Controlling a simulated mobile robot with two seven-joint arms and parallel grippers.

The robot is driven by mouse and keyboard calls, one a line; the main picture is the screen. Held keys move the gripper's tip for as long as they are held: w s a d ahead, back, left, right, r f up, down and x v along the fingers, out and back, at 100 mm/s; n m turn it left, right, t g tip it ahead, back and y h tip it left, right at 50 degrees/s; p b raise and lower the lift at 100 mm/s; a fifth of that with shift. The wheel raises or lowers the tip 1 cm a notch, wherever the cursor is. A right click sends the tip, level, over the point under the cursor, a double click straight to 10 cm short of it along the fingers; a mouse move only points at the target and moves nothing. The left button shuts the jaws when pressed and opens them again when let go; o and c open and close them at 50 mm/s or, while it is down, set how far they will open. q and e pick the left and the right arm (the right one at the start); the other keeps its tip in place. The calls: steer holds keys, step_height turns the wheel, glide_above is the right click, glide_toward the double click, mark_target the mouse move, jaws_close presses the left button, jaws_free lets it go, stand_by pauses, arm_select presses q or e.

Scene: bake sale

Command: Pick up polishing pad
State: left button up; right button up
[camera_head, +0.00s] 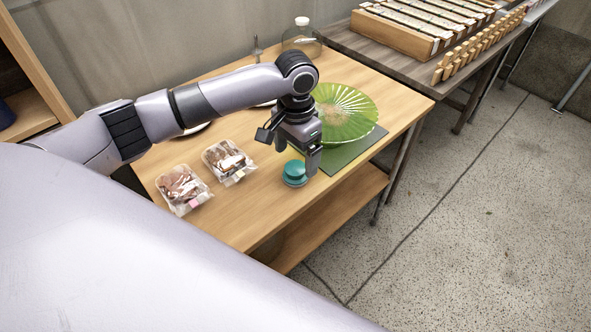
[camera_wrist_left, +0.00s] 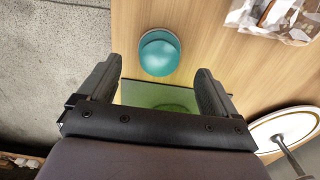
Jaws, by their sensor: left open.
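The polishing pad (camera_head: 295,172) is a round teal disc with a raised top, on the wooden table near its front edge. It also shows in the left wrist view (camera_wrist_left: 159,53), just beyond the fingertips and roughly between their lines. My left gripper (camera_head: 297,160) is open and empty, above and close to the pad; its two dark fingers (camera_wrist_left: 157,75) stand wide apart in the wrist view. I cannot tell its exact height over the pad. My right gripper is not in view.
Two clear packs (camera_head: 182,188) (camera_head: 228,160) of brown goods lie left of the pad. A glass jar (camera_head: 301,38) stands at the back. A second table (camera_head: 350,42) holds a wooden rack.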

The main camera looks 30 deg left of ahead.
mark_target(295, 168)
arm_select(q)
steer(key=f, duration=0.4)
steer(key=shift+s, duration=0.2)
steer(key=shift+f, duration=0.3)
steer(key=shift+c, duration=0.2)
steer(key=c, duration=1.1)
step_height(295, 168, up, 20)
steer(key=p, duration=0.1)
steer(key=shift+p, duration=0.35)
